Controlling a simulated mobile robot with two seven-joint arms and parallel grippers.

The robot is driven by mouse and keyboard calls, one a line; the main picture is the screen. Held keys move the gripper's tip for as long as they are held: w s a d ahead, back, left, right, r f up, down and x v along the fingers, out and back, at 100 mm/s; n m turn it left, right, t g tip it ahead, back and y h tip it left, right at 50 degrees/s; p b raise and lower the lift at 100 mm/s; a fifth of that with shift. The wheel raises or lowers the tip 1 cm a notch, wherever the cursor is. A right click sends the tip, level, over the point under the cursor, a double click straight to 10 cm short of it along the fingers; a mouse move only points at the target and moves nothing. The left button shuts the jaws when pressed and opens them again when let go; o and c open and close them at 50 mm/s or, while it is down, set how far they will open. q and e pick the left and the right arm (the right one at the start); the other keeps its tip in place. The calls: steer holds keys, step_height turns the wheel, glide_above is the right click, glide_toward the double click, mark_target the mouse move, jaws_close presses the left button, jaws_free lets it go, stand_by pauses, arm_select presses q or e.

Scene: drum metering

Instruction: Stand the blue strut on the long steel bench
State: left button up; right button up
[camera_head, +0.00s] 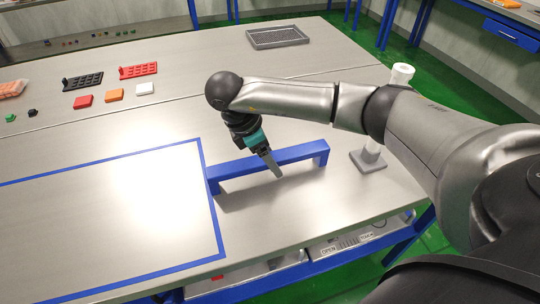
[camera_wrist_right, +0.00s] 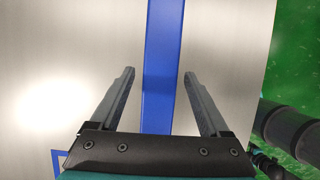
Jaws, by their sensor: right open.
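The blue strut (camera_head: 300,153) is a long bar with a short leg at each end. It stands on the long steel bench (camera_head: 350,205), near the blue-outlined area. My right gripper (camera_head: 277,171) points down at the middle of the bar. In the right wrist view the bar (camera_wrist_right: 164,40) runs between the fingers of the open right gripper (camera_wrist_right: 159,73), with a gap on both sides. I cannot tell whether the fingertips are beside the bar or still above it. My left gripper is not in view.
A white post on a grey base (camera_head: 368,160) stands right of the strut, partly behind my right arm. A blue outline (camera_head: 212,205) marks the bench at left. Red (camera_head: 138,70) and black (camera_head: 83,81) racks, small coloured blocks and a grey tray (camera_head: 277,37) lie farther back.

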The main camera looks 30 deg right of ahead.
steer(key=p+v, duration=0.3)
steer(key=v, duration=0.9)
steer(key=shift+p, duration=0.35)
